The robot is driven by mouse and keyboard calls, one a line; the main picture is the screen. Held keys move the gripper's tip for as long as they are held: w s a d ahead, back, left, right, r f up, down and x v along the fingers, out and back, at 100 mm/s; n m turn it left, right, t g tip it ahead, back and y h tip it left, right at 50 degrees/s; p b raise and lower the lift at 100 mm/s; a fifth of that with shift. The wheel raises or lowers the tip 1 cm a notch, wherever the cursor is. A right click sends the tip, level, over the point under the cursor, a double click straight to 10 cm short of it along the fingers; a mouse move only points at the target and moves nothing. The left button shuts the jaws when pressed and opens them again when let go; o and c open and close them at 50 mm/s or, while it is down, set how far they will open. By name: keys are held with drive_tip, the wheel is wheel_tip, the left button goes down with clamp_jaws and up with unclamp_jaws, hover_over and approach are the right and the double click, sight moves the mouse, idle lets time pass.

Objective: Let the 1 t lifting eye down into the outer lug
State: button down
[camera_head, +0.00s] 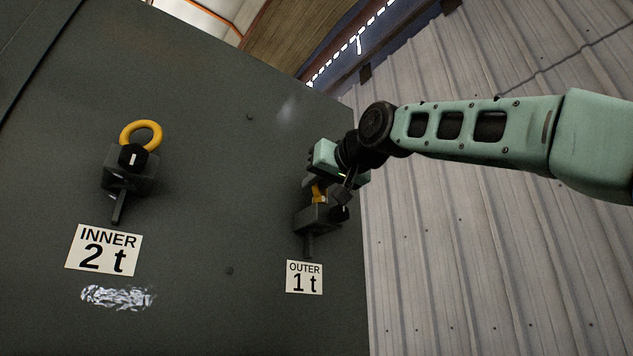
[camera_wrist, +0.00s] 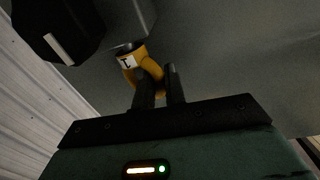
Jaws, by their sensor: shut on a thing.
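My gripper (camera_wrist: 158,82) is shut on the yellow 1 t lifting eye (camera_wrist: 129,62), with one dark finger on each side of its ring. A white tag with a dark mark shows on the eye. In the head view the eye (camera_head: 318,192) is at the top of the outer lug (camera_head: 312,218), a dark block on the grey panel, below my gripper. In the wrist view the eye's dark lower end is at the lug block (camera_wrist: 139,18); I cannot tell how deep it sits. The lug's black knob (camera_wrist: 58,28) with a white line is beside it.
The inner lug (camera_head: 128,172) carries another yellow eye (camera_head: 141,132) at the left. Labels read INNER 2 t (camera_head: 103,250) and OUTER 1 t (camera_head: 304,277). A silvery patch (camera_head: 118,297) is on the panel (camera_head: 210,180). A corrugated wall (camera_head: 480,250) stands to the right.

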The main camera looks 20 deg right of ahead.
drive_tip(key=shift+f+b, duration=0.4)
drive_tip(key=shift+f, duration=0.05)
drive_tip(key=c, duration=1.4)
unclamp_jaws()
drive_tip(key=shift+o, duration=0.2)
drive_tip(key=shift+s+f, duration=0.1)
drive_tip(key=shift+s, duration=0.05)
drive_tip(key=b+v, duration=0.7)
drive_tip(key=v, duration=1)
